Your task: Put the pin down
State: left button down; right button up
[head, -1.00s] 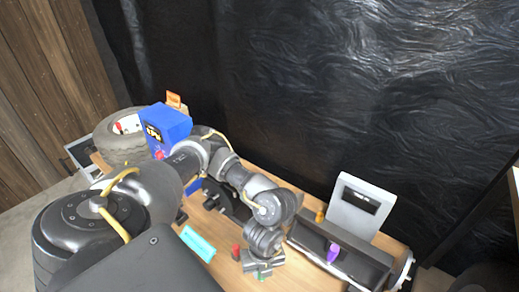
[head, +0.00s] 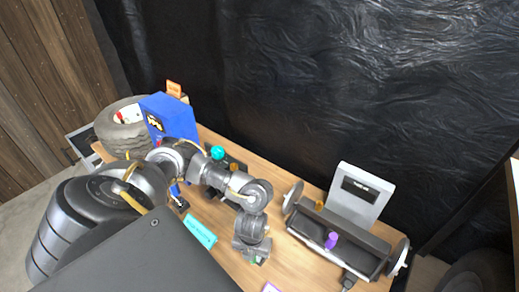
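My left arm comes in from the left, and its gripper (head: 252,258) points down over the front of the wooden table (head: 295,262). A small green piece (head: 254,261) shows at the fingertips. I cannot tell whether it is held or lies behind them, and the finger gap is too small to read. No pin can be made out for certain. A dark cart (head: 345,242) with grey wheels stands right of the gripper, apart from it. A purple cylinder (head: 331,240) stands at the cart's open bed. My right gripper is not seen.
A grey upright panel (head: 360,194) stands behind the cart. A teal strip (head: 200,231) lies left of the gripper. A blue box (head: 170,117), a tire (head: 120,128) and a teal ball (head: 217,153) are farther left. Bare table lies between gripper and cart.

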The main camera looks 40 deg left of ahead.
pick_arm(q)
jog(key=w+f, duration=0.1)
jog(key=f, duration=0.2)
jog(key=w+a+f, duration=0.1)
jog(key=w+f, duration=0.1)
jog(key=f, duration=0.1)
jog(key=w+f, duration=0.1)
jog(key=f, duration=0.2)
jog(key=shift+w+a, duration=0.3)
jog(key=shift+w, duration=0.1)
jog(key=shift+f+b, duration=0.15)
jog(key=shift+b, duration=0.2)
jog(key=c, duration=1.2)
grip_release()
